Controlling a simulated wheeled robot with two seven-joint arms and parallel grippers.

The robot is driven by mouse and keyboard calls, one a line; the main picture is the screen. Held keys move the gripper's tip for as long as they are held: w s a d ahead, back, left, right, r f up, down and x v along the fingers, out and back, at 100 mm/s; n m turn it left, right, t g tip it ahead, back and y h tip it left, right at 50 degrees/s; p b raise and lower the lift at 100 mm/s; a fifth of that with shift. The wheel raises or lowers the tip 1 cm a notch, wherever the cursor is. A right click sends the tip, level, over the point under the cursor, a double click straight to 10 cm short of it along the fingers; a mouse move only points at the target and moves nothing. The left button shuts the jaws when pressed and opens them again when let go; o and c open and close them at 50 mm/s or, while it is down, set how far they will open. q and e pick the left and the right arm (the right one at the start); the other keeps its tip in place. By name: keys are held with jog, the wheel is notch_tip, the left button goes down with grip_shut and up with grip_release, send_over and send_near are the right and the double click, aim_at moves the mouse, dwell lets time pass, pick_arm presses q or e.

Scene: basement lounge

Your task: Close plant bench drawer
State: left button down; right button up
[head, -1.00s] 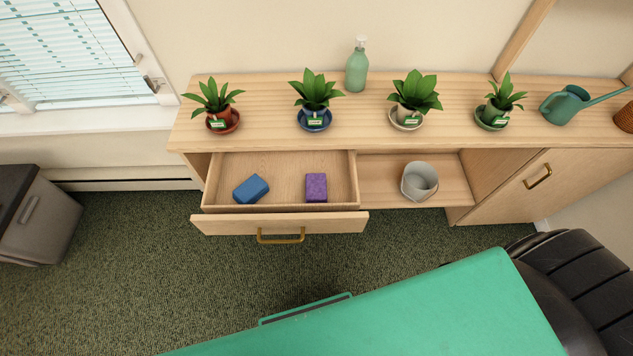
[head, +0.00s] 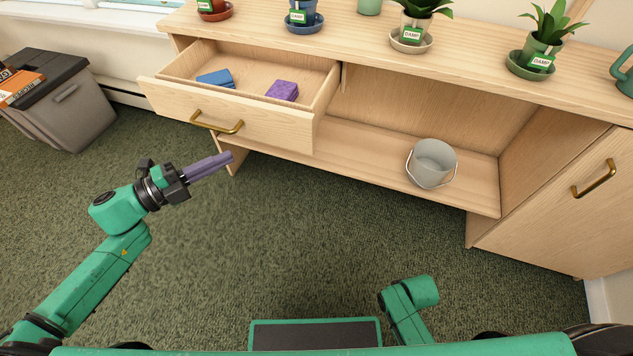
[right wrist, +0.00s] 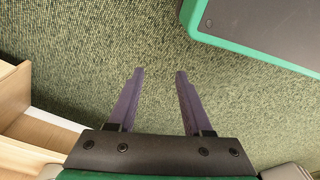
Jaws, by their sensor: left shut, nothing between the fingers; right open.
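The plant bench (head: 400,48) is light wood, with its drawer (head: 240,118) pulled out at the left in the head view. The drawer has a brass handle (head: 217,126). Inside lie a blue block (head: 216,78) and a purple block (head: 282,91). My left gripper (head: 232,156) is shut and empty, in front of and below the drawer front, apart from the handle. My right gripper (right wrist: 160,72) is open and empty over the carpet in the right wrist view. In the head view its fingers do not show.
A grey bucket (head: 433,160) stands on the open lower shelf. A cupboard door (head: 560,195) is shut at the right. Potted plants (head: 540,45) stand on the bench top. A grey bin (head: 62,105) stands at the left. The carpet before the bench is clear.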

pick_arm(q)
jog(key=s+d+m+g+h, duration=0.1)
jog(key=s+d+m+g, duration=0.2)
send_near(303, 135)
jog(key=s+d, duration=0.2)
jog(key=d, duration=0.1)
jog(key=shift+t, duration=0.4)
jog(key=w+d, duration=0.1)
jog(key=w+d+b, duration=0.1)
jog(key=w, duration=0.1)
jog(key=shift+w+d+f, duration=0.15)
jog(key=shift+w+d, duration=0.2)
jog(key=shift+w, duration=0.15)
pick_arm(e)
jog(key=shift+w+a+r, duration=0.15)
jog(key=shift+w+r, duration=0.4)
jog(key=shift+r, duration=0.05)
pick_arm(q)
jog(key=shift+w, duration=0.1)
